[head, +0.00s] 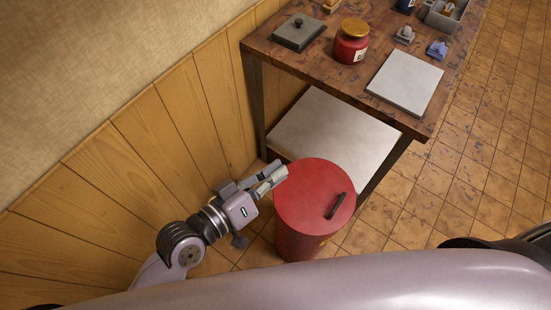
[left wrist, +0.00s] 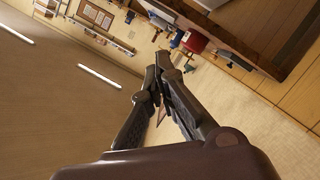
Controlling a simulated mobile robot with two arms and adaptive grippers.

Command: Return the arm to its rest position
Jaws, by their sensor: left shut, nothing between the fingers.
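My left gripper (head: 272,177) comes in from the left in the head view. It is beside the upper left edge of a red bin (head: 300,205); I cannot tell whether it touches the lid. In the left wrist view the two dark fingers (left wrist: 163,65) come together at the tips with nothing between them. The bin stands on the floor in front of the table and has a dark handle (head: 336,206) on its round lid. My right gripper is not in view.
A wooden table (head: 350,85) holds a red jar (head: 351,45), a grey lidded box (head: 299,32), a white board (head: 404,83) and small items at its far end. A wood-panelled wall (head: 130,165) runs along the left. Tiled floor (head: 480,180) is open on the right.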

